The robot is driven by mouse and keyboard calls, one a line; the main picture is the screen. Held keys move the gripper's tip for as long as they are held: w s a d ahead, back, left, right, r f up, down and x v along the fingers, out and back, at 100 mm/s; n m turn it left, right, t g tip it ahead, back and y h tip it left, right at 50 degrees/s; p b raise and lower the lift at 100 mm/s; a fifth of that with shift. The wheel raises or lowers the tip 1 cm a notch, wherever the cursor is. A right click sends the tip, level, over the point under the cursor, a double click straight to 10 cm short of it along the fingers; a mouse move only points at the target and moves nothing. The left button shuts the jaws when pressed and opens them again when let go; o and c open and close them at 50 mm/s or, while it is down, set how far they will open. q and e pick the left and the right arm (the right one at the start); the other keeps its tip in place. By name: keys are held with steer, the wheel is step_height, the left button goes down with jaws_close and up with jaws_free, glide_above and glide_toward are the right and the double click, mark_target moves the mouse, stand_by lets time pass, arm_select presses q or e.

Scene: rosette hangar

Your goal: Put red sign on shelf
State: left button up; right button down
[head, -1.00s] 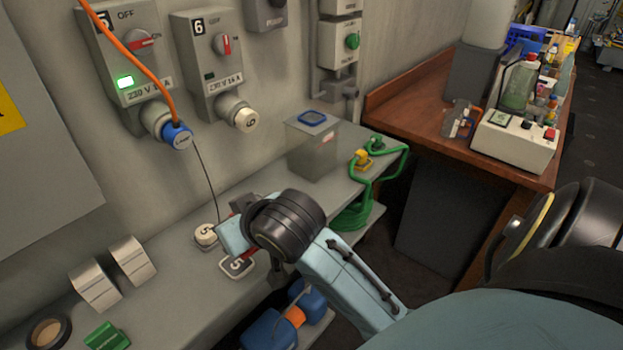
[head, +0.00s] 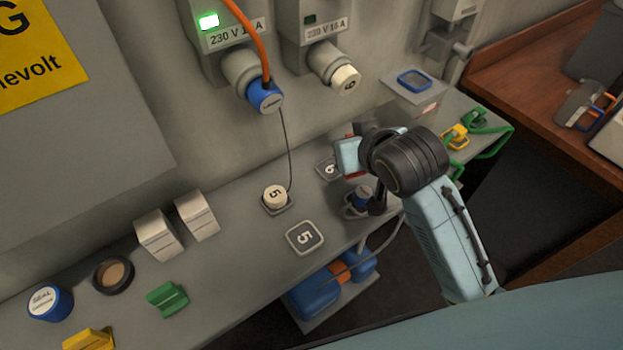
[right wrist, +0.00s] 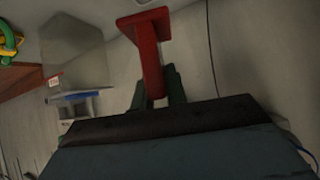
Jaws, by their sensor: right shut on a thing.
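My right gripper (head: 350,157) is over the grey shelf (head: 232,262) along the wall, near the square tag marked 6. It is shut on the red sign (right wrist: 149,58), which shows in the right wrist view as a red bar with a wider end. In the head view only small red parts show beside the gripper, and its fingers are mostly hidden behind the hand. I cannot tell whether the sign touches the shelf. My left gripper is not in view.
On the shelf are a white cap marked 5 (head: 275,197), a tag marked 5 (head: 305,238), two pale blocks (head: 158,234), a tape roll (head: 113,274), a green piece (head: 167,299) and a clear box (head: 416,95).

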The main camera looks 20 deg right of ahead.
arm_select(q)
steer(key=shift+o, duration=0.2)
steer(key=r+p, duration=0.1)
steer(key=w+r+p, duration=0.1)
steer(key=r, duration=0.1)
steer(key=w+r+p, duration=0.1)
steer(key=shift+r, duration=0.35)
arm_select(e)
steer(key=w+a+n+y, duration=0.1)
steer(key=w+a+n, duration=0.1)
steer(key=w+a, duration=0.1)
steer(key=n+y+p, duration=0.1)
steer(key=y+p, duration=0.1)
steer(key=p, duration=0.1)
glide_above(313, 197)
steer(key=shift+g, duration=0.3)
step_height(313, 197, down, 10)
steer(key=shift+r, duration=0.2)
steer(key=shift+f, duration=0.3)
step_height(313, 197, down, 3)
steer(key=shift+f, duration=0.1)
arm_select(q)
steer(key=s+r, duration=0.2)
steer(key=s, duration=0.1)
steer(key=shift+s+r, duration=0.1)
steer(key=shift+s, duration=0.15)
arm_select(e)
steer(key=shift+f, duration=0.1)
